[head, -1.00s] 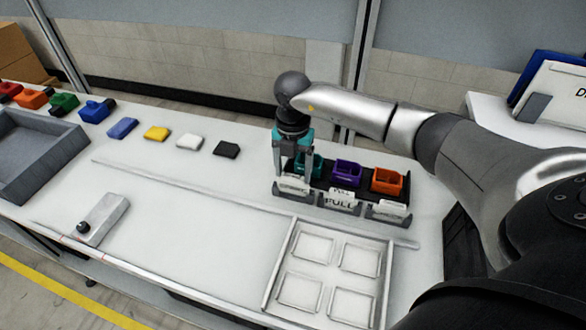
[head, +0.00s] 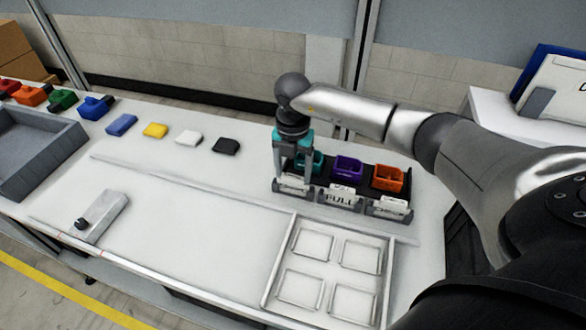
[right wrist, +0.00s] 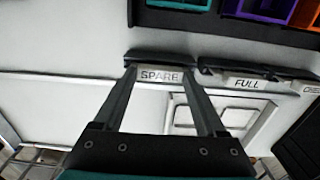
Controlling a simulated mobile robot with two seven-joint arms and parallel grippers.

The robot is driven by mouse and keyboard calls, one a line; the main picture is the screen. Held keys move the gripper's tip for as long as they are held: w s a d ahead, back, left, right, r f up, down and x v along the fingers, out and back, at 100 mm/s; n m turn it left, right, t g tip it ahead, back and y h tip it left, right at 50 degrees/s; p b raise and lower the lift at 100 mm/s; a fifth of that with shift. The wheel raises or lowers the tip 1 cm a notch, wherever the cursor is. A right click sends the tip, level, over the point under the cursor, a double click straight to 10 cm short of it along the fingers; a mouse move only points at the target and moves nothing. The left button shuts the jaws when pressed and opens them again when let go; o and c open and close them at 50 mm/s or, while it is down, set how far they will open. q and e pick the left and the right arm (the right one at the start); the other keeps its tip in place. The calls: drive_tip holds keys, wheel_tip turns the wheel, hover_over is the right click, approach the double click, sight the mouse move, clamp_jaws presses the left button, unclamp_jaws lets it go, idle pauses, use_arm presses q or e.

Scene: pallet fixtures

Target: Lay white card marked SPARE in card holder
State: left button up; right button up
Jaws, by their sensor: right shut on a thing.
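The white card marked SPARE (right wrist: 160,76) is between the two fingers of my right gripper (right wrist: 160,70), which is shut on it. In the head view my right gripper (head: 293,172) is at the leftmost of three dark card holders (head: 291,194), in front of the teal bin. The card lies right at that holder's dark bar in the right wrist view; I cannot tell whether it rests in the holder. My left gripper is not in view.
The middle holder has a white FULL card (head: 340,198), and the right holder has another card (head: 391,206). Behind are teal (head: 317,160), purple (head: 347,168) and orange (head: 388,177) bins. A white tray with square recesses (head: 388,268) lies in front.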

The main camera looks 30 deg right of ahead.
sight(293, 177)
drive_tip(key=o, duration=1.3)
drive_tip(key=shift+c, duration=0.2)
wheel_tip(293, 177, up, 15)
drive_tip(key=shift+p, duration=0.45)
drive_tip(key=shift+s, duration=0.1)
